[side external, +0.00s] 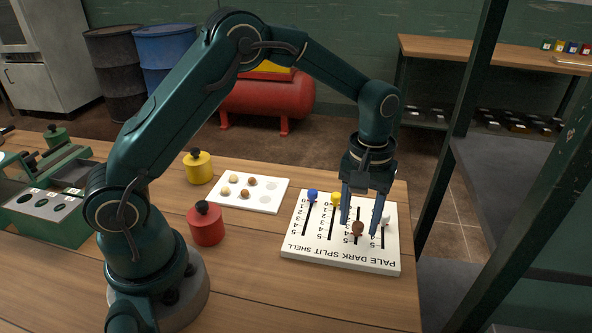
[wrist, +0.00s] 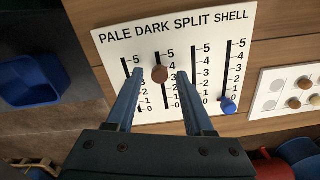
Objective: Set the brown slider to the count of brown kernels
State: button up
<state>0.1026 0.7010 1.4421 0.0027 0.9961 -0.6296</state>
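The slider board (side external: 342,263) is white with four slots labelled PALE, DARK, SPLIT and SHELL. The brown slider (wrist: 159,74) sits high in the DARK slot, around 3 to 4; its exact mark is unclear. It also shows in the side view (side external: 357,229). My gripper (wrist: 160,74) is open, its blue fingers on either side of the brown slider with gaps visible. The kernel tray (side external: 208,201) holds two brown kernels (side external: 245,194) and two pale kernels (side external: 226,191); its right-hand wells look empty.
The blue slider (side external: 312,195) is at 0 under SHELL. The yellow slider (side external: 336,198) is near 0 under SPLIT. A white slider (side external: 385,220) is in the PALE slot. Red (side external: 206,226) and yellow (side external: 198,168) canisters stand left of the tray.

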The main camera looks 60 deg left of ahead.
grip_shut()
dwell(1.2)
